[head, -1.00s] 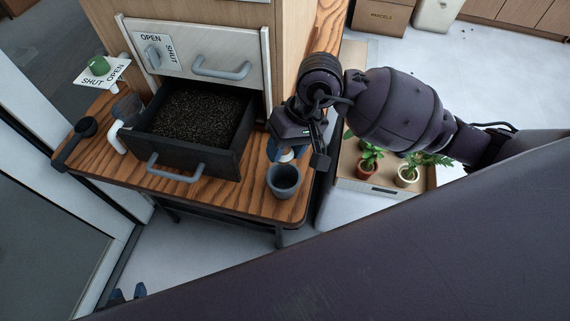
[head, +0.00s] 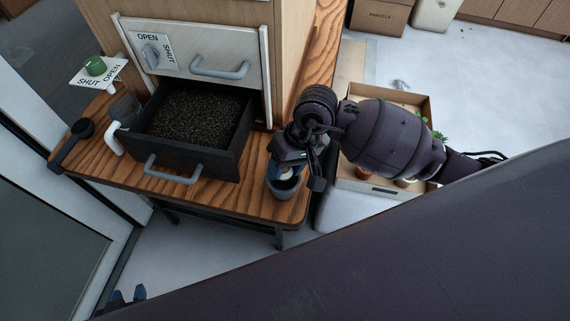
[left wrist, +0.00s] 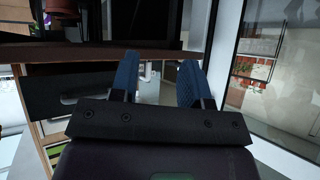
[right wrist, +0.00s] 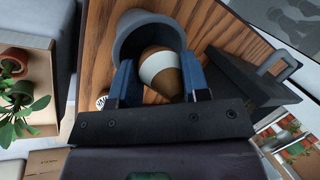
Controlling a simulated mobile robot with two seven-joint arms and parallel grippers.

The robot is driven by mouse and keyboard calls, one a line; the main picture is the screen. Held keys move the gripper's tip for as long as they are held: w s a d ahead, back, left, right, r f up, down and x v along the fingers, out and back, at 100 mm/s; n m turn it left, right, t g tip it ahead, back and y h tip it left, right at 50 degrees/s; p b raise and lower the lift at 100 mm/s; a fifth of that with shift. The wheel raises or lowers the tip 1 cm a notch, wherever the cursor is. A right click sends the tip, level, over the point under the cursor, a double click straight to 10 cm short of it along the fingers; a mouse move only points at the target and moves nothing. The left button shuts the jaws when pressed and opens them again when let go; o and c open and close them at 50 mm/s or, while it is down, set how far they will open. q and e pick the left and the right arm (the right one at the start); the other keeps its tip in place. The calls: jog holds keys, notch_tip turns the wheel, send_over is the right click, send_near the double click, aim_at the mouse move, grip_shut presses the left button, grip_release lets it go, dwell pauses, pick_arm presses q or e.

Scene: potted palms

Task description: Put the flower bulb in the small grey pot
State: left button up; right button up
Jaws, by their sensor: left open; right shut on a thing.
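The small grey pot (head: 283,193) stands upright on the wooden table near its front right corner. My right gripper (head: 287,173) is directly over the pot's mouth and hides part of it. In the right wrist view, my right gripper (right wrist: 158,84) is shut on the flower bulb (right wrist: 163,70), brown with a pale band. The bulb is at the mouth of the pot (right wrist: 126,44); I cannot tell whether it touches the inside. My left gripper (left wrist: 158,82) is open and empty; its blue tips (head: 126,296) show at the lower left of the head view, away from the table.
An open drawer of dark soil (head: 195,118) juts over the table left of the pot, its grey handle (head: 173,170) facing forward. A crate of potted plants (head: 372,188) stands at the right.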

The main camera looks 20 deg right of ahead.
jog(key=shift+f+b, duration=0.45)
jog(key=shift+f, duration=0.2)
jog(key=o, duration=1)
jog(key=shift+r, duration=0.1)
